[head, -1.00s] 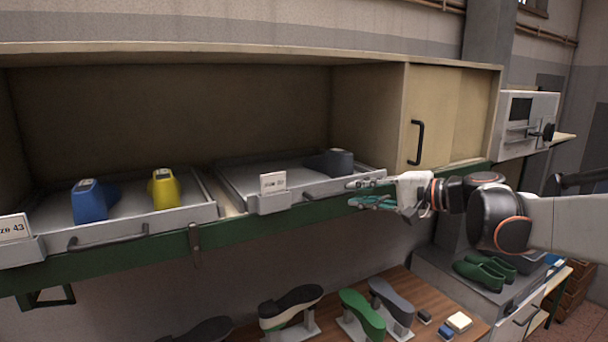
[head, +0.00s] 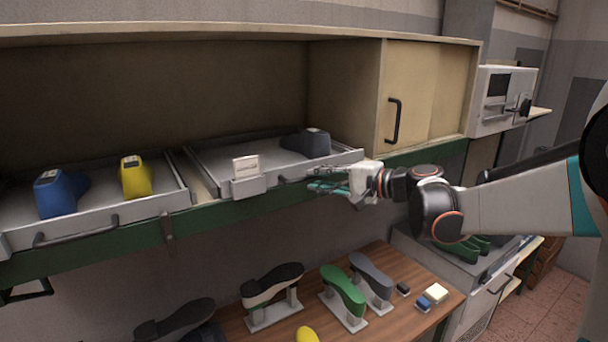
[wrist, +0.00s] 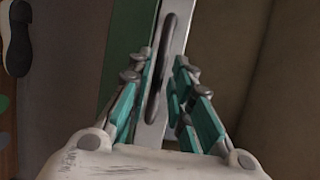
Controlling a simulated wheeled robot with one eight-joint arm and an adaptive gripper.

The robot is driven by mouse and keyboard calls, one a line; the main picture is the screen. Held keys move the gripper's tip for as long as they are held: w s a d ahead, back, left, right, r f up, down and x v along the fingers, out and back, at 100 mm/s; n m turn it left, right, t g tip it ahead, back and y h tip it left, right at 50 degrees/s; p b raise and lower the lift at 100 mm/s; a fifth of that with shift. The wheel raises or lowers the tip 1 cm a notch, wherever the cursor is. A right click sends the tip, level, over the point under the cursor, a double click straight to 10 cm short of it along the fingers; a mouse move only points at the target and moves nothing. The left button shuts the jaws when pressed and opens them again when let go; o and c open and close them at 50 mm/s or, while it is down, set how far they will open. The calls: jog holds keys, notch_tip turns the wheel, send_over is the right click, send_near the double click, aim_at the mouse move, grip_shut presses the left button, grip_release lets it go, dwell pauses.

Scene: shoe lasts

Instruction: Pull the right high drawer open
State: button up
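The right high drawer (head: 225,165) is a shallow grey tray in the cabinet. It holds a dark grey shoe last (head: 308,143) and has a white label card (head: 246,167) on its front. My gripper (head: 312,180) is at the right part of the drawer front. In the wrist view my gripper (wrist: 158,78) is open, with teal fingers on both sides of the dark handle (wrist: 160,65) and the pale drawer front (wrist: 178,35). I cannot tell whether the fingers touch the handle.
The left drawer (head: 110,222) holds a blue last (head: 60,193) and a yellow last (head: 136,176). A cupboard door with a black handle (head: 393,120) is above right of my gripper. Below, a wooden table (head: 385,265) carries several soles on stands.

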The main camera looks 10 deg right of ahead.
aim_at(312, 178)
jog(key=shift+x, duration=1.75)
grip_shut()
